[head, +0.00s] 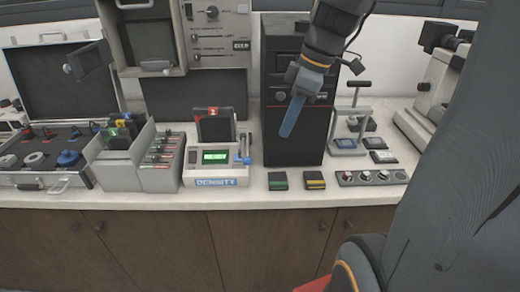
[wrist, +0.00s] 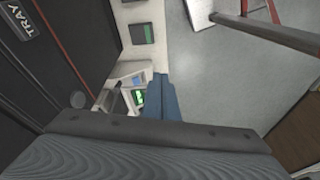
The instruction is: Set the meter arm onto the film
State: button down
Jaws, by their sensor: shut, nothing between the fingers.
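The density meter (head: 232,179) is a pale box on the counter with a lit green display (head: 215,157) and a DENSITY label. A dark upright piece with a red "2" tag (head: 213,126) stands at its back. A blue lever-like part (head: 245,150), perhaps the meter arm, is on its right side; I cannot make out its exact position. I cannot clearly see film on the meter. My gripper (head: 287,130) is shut and empty, its blue fingers pointing down-left in front of a black cabinet, right of the meter. In the wrist view the fingers (wrist: 162,82) partly cover the meter (wrist: 112,98).
The tall black cabinet (head: 290,148) stands right behind my gripper. Green (head: 278,181) and yellow (head: 315,180) labelled blocks lie at the counter front, beside a knob panel (head: 372,178). Grey racks (head: 160,178) stand close left of the meter. A small press-like stand (head: 350,145) is at right.

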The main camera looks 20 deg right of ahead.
jog(key=shift+w+d+r+n, duration=0.1)
jog(key=shift+r+n, duration=0.2)
jog(key=shift+r, duration=0.1)
jog(key=shift+f, duration=0.15)
jog(key=w+a+f+p, duration=0.3)
jog(key=a+f, duration=0.3)
jog(key=f, duration=0.4)
jog(key=shift+w+p, duration=0.2)
jog(key=shift+p, duration=0.25)
jog(key=shift+a, duration=0.25)
